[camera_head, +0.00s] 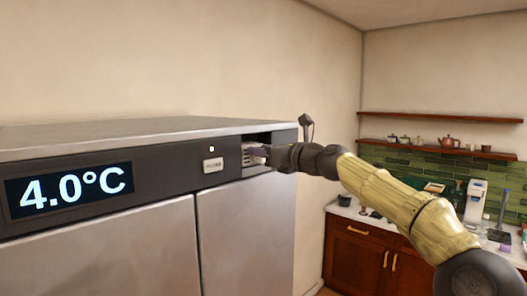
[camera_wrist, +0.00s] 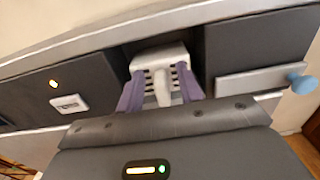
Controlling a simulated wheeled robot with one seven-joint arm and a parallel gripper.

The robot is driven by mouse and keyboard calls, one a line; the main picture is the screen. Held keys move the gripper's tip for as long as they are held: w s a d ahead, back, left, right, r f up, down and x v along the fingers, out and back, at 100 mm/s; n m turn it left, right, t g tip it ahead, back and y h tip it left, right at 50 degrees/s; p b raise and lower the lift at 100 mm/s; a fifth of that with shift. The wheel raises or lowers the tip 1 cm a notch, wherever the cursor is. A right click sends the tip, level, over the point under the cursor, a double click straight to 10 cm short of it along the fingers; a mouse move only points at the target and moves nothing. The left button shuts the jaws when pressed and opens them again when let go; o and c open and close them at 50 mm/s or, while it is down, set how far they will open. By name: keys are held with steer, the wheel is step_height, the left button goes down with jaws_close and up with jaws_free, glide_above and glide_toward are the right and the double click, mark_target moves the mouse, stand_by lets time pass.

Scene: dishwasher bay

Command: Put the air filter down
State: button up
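The air filter (camera_wrist: 160,58) is a white slatted block with an upright white handle (camera_wrist: 162,88) on its front. It sits in the recess of the dark panel along the top of a steel cabinet; its far part is hidden inside. In the head view only a small pale part of the filter (camera_head: 247,158) shows in the recess. My gripper (camera_wrist: 160,72) reaches the recess, with one purple finger on each side of the handle. Gaps show between the handle and both fingers, so the gripper is open and around the handle, not closed on it.
The steel cabinet (camera_head: 245,235) has a display (camera_head: 70,190) reading 4.0°C and a small labelled switch (camera_head: 213,165). A grey strip with a blue knob (camera_wrist: 303,84) lies right of the recess. A counter (camera_head: 350,212) and wall shelves (camera_head: 440,149) stand farther right.

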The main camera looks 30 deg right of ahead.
steer(key=shift+r, duration=0.15)
steer(key=b+v, duration=0.6)
steer(key=v, duration=0.6)
